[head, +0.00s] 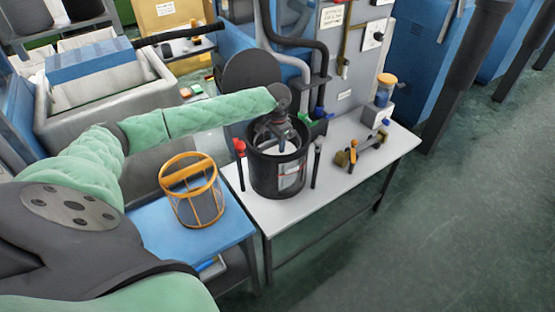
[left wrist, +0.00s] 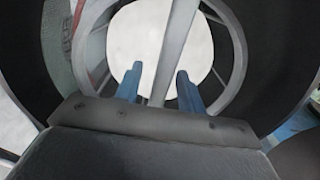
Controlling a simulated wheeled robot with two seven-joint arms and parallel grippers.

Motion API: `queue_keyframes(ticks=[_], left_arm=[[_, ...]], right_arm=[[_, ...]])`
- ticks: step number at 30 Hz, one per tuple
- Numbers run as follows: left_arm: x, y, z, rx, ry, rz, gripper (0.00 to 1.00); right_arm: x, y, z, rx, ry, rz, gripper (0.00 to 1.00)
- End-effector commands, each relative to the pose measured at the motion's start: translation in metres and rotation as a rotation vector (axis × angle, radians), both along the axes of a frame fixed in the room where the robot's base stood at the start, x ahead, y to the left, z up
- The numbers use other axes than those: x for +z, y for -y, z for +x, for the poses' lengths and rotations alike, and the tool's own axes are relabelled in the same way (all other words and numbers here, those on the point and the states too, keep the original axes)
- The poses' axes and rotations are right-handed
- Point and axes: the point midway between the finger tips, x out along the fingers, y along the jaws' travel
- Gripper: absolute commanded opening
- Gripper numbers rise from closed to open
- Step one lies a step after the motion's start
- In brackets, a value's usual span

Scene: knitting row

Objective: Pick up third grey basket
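A dark grey, round basket (head: 262,180) stands upright on the white table; I cannot tell whether it is the third one. My left gripper (head: 283,138) reaches down into its open top. In the left wrist view, my two blue fingertips (left wrist: 157,84) are apart, one on each side of a light grey bar (left wrist: 172,50) across the basket. Gaps show between the bar and the fingers. The basket's dark wall (left wrist: 275,55) surrounds the gripper, and a round white patch shows beyond the bars. My right gripper is not in view.
An orange-rimmed wire basket (head: 190,188) stands on a blue-topped surface (head: 150,235) to the left. The white table (head: 345,185) also bears a red-topped post (head: 240,150), a dark post (head: 317,160) and a brass-coloured fitting (head: 358,152). The floor at right is clear.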

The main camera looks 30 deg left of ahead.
Motion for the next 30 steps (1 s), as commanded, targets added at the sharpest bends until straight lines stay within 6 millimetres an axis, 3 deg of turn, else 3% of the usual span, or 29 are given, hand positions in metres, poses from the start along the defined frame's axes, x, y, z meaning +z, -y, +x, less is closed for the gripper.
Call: queue_keyframes(ticks=[9, 15, 30], left_arm=[[-0.0036, 0.0001, -0.0002, -0.001, 0.000, 0.000, 0.39], [-0.0034, 0.0001, -0.0002, -0.001, 0.000, 0.000, 0.00], [0.0044, 0.0000, 0.0005, -0.001, 0.002, 0.000, 0.00]], right_arm=[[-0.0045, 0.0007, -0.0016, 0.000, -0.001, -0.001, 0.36], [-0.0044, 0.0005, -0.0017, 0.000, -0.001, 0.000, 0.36], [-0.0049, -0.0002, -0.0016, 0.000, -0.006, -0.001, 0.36]])
